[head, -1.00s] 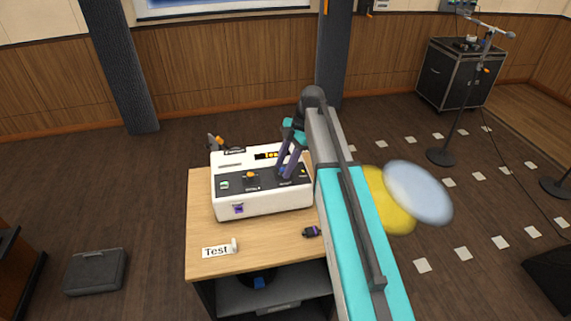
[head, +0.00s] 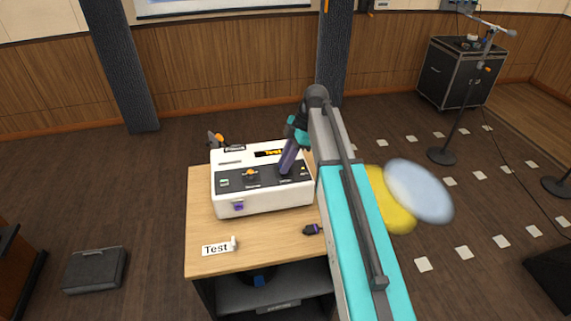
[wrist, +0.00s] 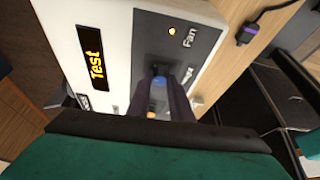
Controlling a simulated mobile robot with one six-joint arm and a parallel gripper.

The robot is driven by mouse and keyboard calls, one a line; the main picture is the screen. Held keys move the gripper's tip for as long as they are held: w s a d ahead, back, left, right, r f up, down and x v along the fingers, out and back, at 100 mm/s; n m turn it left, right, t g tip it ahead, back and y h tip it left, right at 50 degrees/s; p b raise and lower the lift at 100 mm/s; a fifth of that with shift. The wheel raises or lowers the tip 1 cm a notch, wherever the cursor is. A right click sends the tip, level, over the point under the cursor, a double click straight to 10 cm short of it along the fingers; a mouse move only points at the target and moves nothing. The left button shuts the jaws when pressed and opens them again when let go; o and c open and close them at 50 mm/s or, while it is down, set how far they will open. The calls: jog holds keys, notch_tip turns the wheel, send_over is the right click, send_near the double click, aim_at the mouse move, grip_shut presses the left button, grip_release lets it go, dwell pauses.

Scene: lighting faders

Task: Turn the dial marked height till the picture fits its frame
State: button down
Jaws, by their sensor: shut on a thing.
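A white projector-like box (head: 262,203) with a dark control panel (head: 235,182) stands on a small wooden table. My gripper (head: 284,172) points down at the right part of the panel, its fingers shut on a dial there. In the wrist view my gripper (wrist: 160,78) has a bluish dial top between its fingers; the fingers hide most of it, and I cannot read its label. An orange-topped knob (head: 250,173) sits to the left on the panel. The box's display (wrist: 93,57) reads "Test" in orange. The wall picture (head: 220,8) is cut off at the top.
The wooden table (head: 265,245) holds a "Test" card (head: 216,248) and a small dark plug (head: 311,229) at its front. A dark case (head: 95,270) lies on the floor to the left. My arm covers the table's right side.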

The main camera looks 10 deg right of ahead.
jog(key=shift+s+m+t+b, duration=0.1)
jog(key=shift+m+t+b, duration=0.4)
jog(key=shift+m, duration=0.8)
jog(key=c, duration=1.6)
grip_release()
jog(key=shift+r, duration=0.1)
jog(key=shift+b+v, duration=1.4)
jog(key=shift+v, duration=5.45)
jog(key=shift+s+d, duration=0.1)
